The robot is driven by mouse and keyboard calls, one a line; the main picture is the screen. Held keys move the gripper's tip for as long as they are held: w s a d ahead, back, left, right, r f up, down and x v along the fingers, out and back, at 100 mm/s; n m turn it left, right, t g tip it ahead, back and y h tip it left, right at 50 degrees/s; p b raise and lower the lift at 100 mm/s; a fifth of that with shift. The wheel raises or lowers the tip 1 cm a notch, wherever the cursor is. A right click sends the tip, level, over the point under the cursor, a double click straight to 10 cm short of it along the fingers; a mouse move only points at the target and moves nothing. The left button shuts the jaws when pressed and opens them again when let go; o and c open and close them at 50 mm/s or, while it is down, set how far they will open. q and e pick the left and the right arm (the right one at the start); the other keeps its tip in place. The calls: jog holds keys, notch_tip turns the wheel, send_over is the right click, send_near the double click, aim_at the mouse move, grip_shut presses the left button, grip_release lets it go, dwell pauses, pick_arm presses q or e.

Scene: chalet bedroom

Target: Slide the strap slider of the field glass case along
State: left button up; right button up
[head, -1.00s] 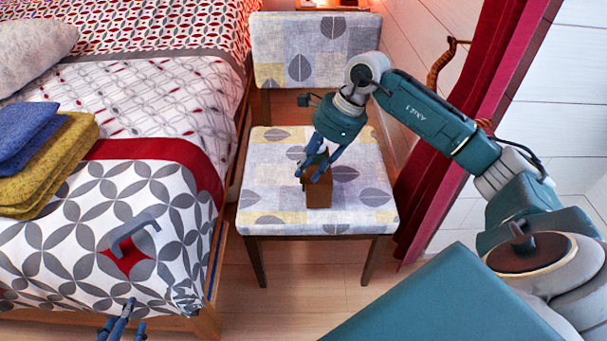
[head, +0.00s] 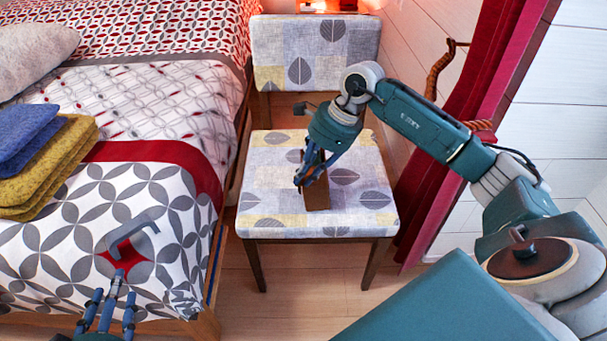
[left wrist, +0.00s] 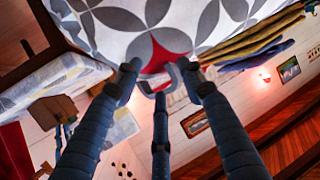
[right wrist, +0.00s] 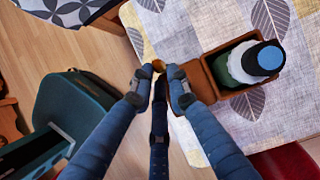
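The brown field glass case (head: 318,193) stands on the chair seat. The right wrist view shows its open top (right wrist: 212,75) with a green, white, black and blue cylinder (right wrist: 250,62) inside. A small golden piece (right wrist: 158,66), possibly the strap slider, shows at the fingertips of my right gripper (right wrist: 160,82), left of the case. The fingertips are close together; whether they grip it I cannot tell. The head view shows my right gripper (head: 303,183) beside the case, partly covering it. My left gripper (head: 112,285) is open over the bed corner, near a grey hook-shaped piece (head: 133,230).
The patterned chair seat (head: 262,200) has free room around the case; its backrest (head: 313,45) rises behind. The bed (head: 165,200) is at the left with folded blue and mustard cloths (head: 62,165). A red curtain (head: 462,110) hangs at the right.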

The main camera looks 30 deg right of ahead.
pick_arm(q)
jog(key=shift+f, duration=0.15)
pick_arm(e)
jog(key=shift+d+f, duration=0.1)
jog(key=shift+f, duration=0.3)
jog(key=shift+w+d, duration=0.4)
jog(key=shift+w, duration=0.25)
jog(key=shift+w+d, duration=0.4)
jog(key=shift+w, duration=0.25)
jog(key=o, duration=0.7)
jog(key=shift+w+d, duration=0.1)
pick_arm(q)
jog(key=shift+f, duration=0.2)
pick_arm(e)
jog(key=shift+r, duration=0.15)
